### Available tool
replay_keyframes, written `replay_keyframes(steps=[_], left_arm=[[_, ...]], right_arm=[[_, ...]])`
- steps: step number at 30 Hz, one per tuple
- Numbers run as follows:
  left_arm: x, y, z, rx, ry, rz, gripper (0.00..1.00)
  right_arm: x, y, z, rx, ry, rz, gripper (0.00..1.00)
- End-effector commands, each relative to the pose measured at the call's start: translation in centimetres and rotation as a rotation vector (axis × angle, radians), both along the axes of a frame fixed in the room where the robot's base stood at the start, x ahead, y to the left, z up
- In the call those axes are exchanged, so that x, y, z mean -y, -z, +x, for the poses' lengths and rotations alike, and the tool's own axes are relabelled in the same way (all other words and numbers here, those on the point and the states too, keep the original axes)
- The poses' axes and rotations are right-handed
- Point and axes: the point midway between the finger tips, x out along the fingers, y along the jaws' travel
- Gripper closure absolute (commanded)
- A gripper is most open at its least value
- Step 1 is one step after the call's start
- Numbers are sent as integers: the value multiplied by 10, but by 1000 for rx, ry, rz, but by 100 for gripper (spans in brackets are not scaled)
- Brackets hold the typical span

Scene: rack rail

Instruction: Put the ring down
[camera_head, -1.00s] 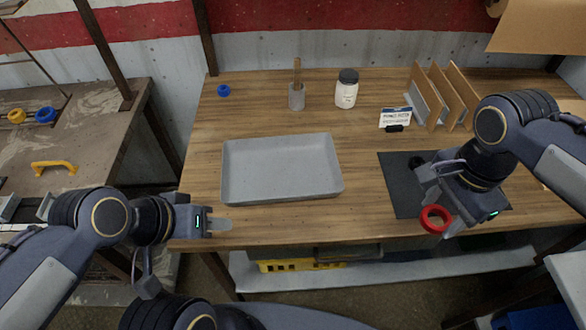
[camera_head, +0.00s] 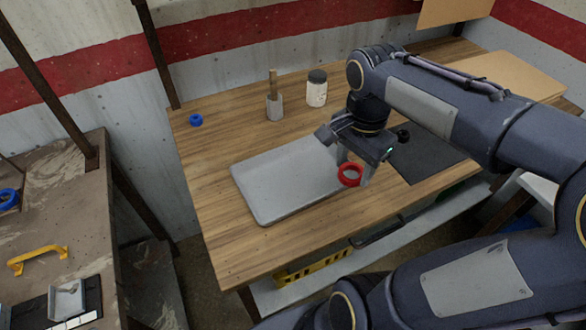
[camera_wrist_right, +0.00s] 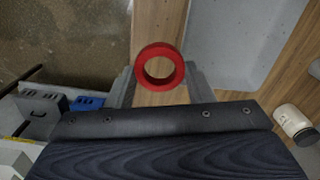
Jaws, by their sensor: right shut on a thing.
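The red ring (camera_head: 350,182) is held by my right gripper (camera_head: 354,171), which is shut on it. In the head view the ring shows at the right end of the grey tray (camera_head: 280,180), apparently above the table. In the right wrist view the red ring (camera_wrist_right: 139,69) sits between the two fingers of my right gripper (camera_wrist_right: 160,76). There the ring is over bare wood, beside the grey tray (camera_wrist_right: 235,40). The tray looks empty; my right gripper hides part of its right end. My left gripper is not in view.
A blue ring (camera_head: 196,120), a grey holder with a wooden stick (camera_head: 274,107) and a white jar (camera_head: 317,90) stand behind the tray. A dark mat (camera_head: 425,160) lies to the right. A yellow handle (camera_head: 38,258) lies on the left table. Wood left of the tray is clear.

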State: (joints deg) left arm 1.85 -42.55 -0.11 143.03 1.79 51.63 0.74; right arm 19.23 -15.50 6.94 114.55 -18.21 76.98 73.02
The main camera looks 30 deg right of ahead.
Motion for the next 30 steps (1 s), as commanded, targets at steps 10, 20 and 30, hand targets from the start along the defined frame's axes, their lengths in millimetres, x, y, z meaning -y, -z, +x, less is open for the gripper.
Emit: replay_keyframes(steps=[10, 20, 30], left_arm=[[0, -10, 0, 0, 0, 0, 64], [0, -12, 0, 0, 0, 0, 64], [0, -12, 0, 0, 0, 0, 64]], right_arm=[[8, 36, 80, -7, -2, 4, 75], [14, 86, 123, -2, -1, 1, 75], [15, 118, 132, -5, -2, 1, 75]])
